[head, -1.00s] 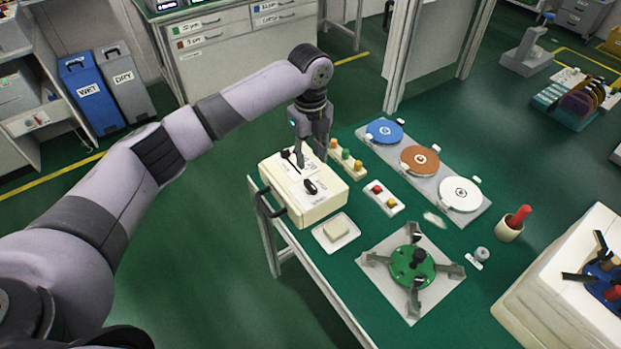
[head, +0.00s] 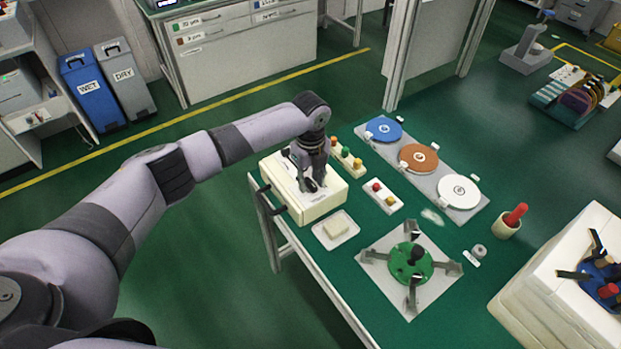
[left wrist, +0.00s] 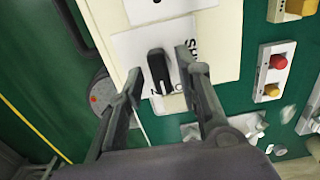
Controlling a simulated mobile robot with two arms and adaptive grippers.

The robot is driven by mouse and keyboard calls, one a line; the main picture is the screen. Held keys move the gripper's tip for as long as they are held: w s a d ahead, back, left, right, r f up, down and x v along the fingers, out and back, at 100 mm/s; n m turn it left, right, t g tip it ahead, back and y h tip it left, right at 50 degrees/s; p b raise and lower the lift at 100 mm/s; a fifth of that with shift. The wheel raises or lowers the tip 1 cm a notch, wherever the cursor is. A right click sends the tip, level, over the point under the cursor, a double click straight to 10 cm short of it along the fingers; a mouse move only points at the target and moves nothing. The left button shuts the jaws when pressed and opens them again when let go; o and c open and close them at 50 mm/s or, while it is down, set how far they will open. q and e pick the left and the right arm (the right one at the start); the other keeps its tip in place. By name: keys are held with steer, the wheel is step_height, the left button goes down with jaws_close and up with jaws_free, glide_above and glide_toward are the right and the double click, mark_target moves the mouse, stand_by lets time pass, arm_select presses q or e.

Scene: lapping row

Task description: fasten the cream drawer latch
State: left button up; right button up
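The cream drawer unit (head: 327,204) stands at the table's left corner, with a dark handle (head: 265,201) on its left face. White labels and a black latch knob are on its top. In the left wrist view the black knob (left wrist: 158,72) stands on a white label, between the fingers of my left gripper (left wrist: 160,70). The fingers are apart, with gaps showing on both sides of the knob. In the head view my left gripper (head: 309,181) points down over the unit's top and partly hides the knob. My right gripper is not in view.
A white dish with a cream block (head: 336,228) lies in front of the unit. A button strip (head: 346,155) and a red-and-yellow button box (head: 383,196) stand close on its right. A green disc fixture (head: 411,264) is nearer. Floor left of the table is clear.

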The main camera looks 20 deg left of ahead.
arm_select(q)
jaws_close()
stand_by(0.4)
steer(key=n+p, duration=0.2)
steer(key=n, duration=0.1)
steer(key=shift+d+r+p, duration=0.1)
steer(key=shift+r+p, duration=0.1)
steer(key=shift+p, duration=0.15)
steer(key=n+p, duration=0.3)
steer(key=n, duration=0.1)
steer(key=n+p, duration=0.3)
steer(key=n, duration=0.2)
steer(key=shift+n, duration=0.4)
steer(key=shift+f+n+p, duration=0.1)
steer(key=shift+n+p, duration=1.05)
steer(key=shift+n, duration=1.45)
steer(key=shift+w, duration=0.1)
